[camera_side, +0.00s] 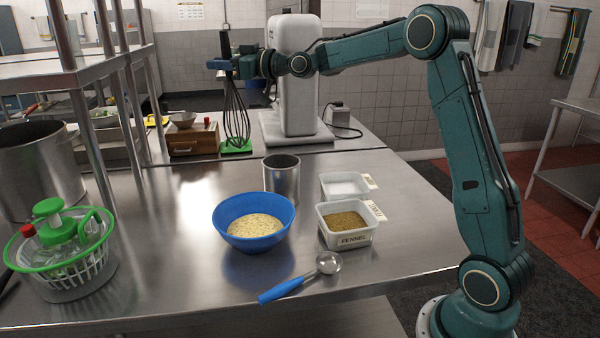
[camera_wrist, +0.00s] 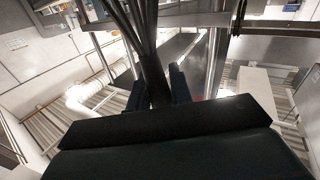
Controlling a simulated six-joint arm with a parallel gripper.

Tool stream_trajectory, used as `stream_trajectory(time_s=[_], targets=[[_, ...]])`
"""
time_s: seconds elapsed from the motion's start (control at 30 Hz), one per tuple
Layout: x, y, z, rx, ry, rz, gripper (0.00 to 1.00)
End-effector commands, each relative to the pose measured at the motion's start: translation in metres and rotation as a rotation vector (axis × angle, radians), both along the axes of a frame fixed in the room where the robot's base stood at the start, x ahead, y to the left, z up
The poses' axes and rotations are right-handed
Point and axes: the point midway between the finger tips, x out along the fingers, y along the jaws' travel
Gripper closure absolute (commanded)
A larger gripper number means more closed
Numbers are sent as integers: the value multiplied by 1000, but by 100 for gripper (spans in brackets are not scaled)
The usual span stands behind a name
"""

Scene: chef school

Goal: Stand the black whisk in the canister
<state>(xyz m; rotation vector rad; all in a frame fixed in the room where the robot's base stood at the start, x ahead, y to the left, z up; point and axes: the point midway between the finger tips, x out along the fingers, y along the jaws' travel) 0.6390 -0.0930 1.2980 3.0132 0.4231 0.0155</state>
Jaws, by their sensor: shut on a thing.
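The black whisk (camera_side: 236,115) hangs upright in the side view, wire loops down and handle up. My gripper (camera_side: 222,65) is shut on its handle, high above the counter. In the wrist view, the dark whisk (camera_wrist: 146,45) runs up from between the fingers of my gripper (camera_wrist: 158,92). The canister (camera_side: 282,182) is an open steel cylinder standing on the counter behind the blue bowl. The whisk appears left of and above the canister, apart from it. Its inside bottom is hidden.
A blue bowl (camera_side: 252,232) of pale grains, a fennel tub (camera_side: 348,238), a white tub (camera_side: 345,178) and a blue-handled scoop (camera_side: 290,287) lie near the canister. A salad spinner (camera_side: 65,250) and large pot (camera_side: 38,165) stand left. A white mixer (camera_side: 298,85) is behind. Counter left of the canister is clear.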

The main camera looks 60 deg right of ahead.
Motion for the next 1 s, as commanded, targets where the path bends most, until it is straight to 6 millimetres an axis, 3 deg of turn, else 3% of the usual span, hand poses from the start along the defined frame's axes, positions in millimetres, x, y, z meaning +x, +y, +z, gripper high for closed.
stream_trajectory(time_s=[0.27, 0.5, 0.73, 1.0], targets=[[-22, -41, 21, 38, 9, 127, 100], [-52, -71, 33, 69, 23, 235, 100], [-75, -85, 38, 87, 33, 298, 100], [-80, -88, 38, 93, 35, 314, 100]])
